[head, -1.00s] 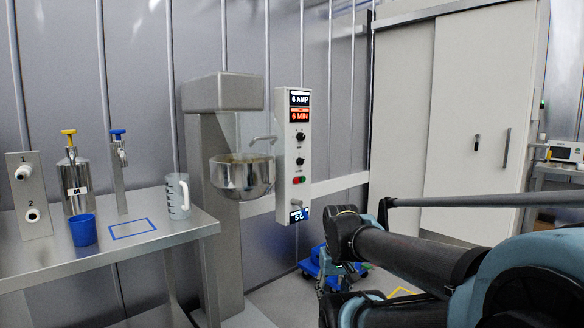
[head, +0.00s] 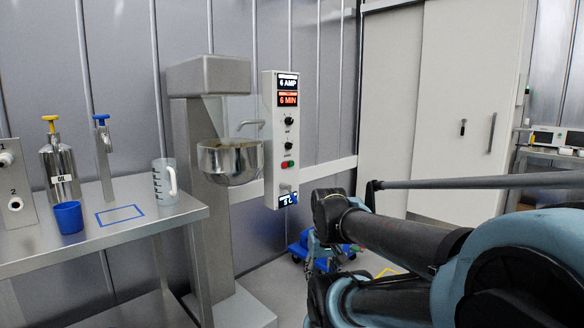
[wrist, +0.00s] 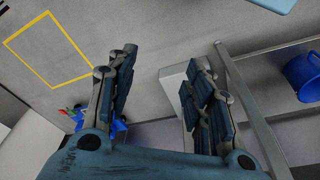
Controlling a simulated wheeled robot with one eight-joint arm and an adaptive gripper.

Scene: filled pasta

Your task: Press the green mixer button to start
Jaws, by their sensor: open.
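The mixer (head: 207,80) stands left of centre in the head view, with a steel bowl (head: 230,163) and a white upright control panel (head: 268,150). The small green button (head: 291,163) sits beside a red button (head: 284,165), below the dark knobs on the panel. My gripper (wrist: 160,75) is open and empty in the wrist view, with its two fingers wide apart. It points toward the floor area, and no button shows between the fingers. In the head view my arm is at the lower right, apart from the panel; the fingertips are hard to make out there.
A steel table (head: 150,221) at left holds a blue cup (head: 68,217), an oil canister (head: 60,172) and a measuring jug (head: 164,182). A blue wheeled base (head: 298,248) is on the floor behind my arm. A yellow floor outline (wrist: 45,45) and blue bucket (wrist: 300,75) show in the wrist view.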

